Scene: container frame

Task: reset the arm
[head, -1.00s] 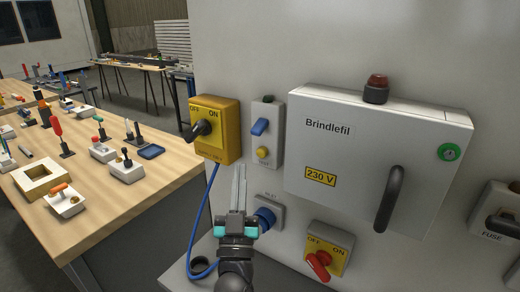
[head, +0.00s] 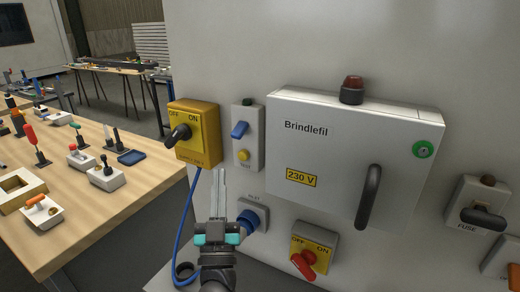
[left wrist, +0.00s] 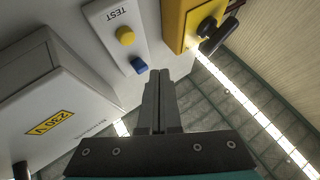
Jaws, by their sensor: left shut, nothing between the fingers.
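My left gripper (head: 218,190) is shut and empty, pointing up in front of the pale panel, below the test box. In the left wrist view its closed fingers (left wrist: 157,95) show at the centre with nothing between them. The test box (head: 247,150) has a blue toggle and a yellow button. The yellow OFF/ON switch box (head: 205,120) with a black knob is to its left. The white Brindlefil cabinet (head: 335,140) with a dark handle is to the right. My right gripper is not in view.
A blue socket plug (head: 247,222) sits just right of the gripper. A red-knob OFF/ON switch (head: 313,247) and a fuse box (head: 475,205) are further right. A blue cable (head: 187,225) hangs at left. A wooden workbench (head: 90,215) with several small devices stands at left.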

